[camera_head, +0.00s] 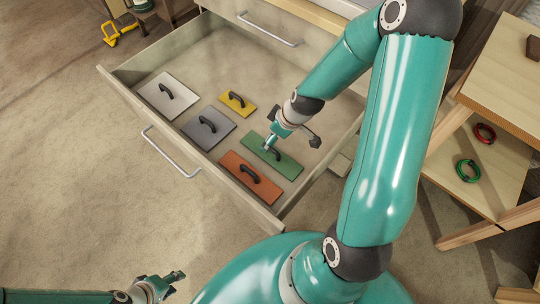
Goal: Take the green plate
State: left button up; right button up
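The green plate (288,164) lies flat on the floor of the open drawer, toward its right end, with a dark handle on top. My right gripper (268,146) points down over this plate, close to the handle. It partly covers the handle, and I cannot tell whether they touch or whether the fingers are closed. My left gripper (178,281) is at the lower left, outside the drawer and far from the plate. Its fingers look apart, with nothing between them.
The drawer (190,150) also holds a white plate (160,101), a grey plate (196,132), a yellow plate (242,108) and an orange plate (240,183), all with dark handles. A wooden shelf (500,175) with red (484,132) and green rings (460,170) stands right.

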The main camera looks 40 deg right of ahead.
jog(key=b+x, duration=0.1)
jog(key=x, duration=0.2)
jog(key=shift+f, duration=0.3)
jog(key=b+x, duration=0.2)
jog(key=x, duration=0.2)
jog(key=shift+s+a+f+b, duration=0.1)
jog(key=shift+a+f+b, duration=0.1)
jog(key=shift+b, duration=0.2)
jog(key=shift+w+f, duration=0.25)
jog(key=shift+f, duration=0.1)
jog(key=c, duration=1.3)
